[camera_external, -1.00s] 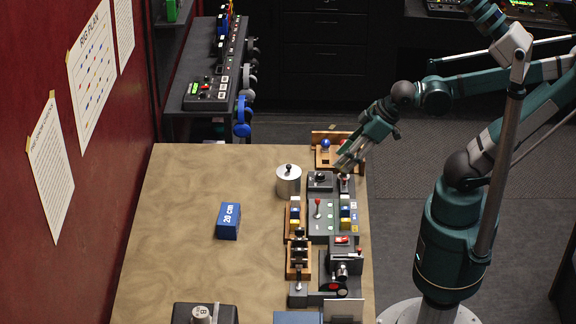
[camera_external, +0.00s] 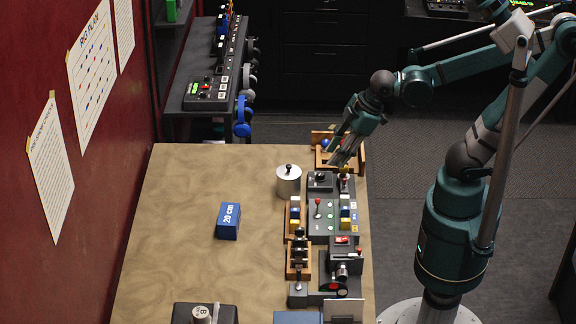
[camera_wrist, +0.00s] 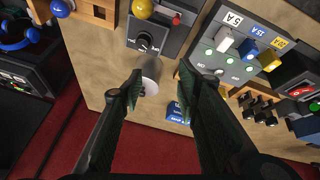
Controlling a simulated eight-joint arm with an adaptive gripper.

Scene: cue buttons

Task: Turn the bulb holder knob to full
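A dark grey box with a round black knob (camera_wrist: 145,41) shows at the top of the wrist view. A yellow bulb-like ball (camera_wrist: 142,8) sits beside the knob. A white pointer mark shows on the knob; its exact setting is too small to read. In the external view a dark box with a black knob (camera_external: 321,177) stands near the far end of the table. My gripper (camera_external: 337,160) hangs above the far end, near that box.
A metal cylinder (camera_external: 288,182) stands left of the knob box. A wooden holder with a blue ball (camera_external: 326,143) is behind it. A grey switch panel (camera_external: 318,225) and other devices line the right edge.

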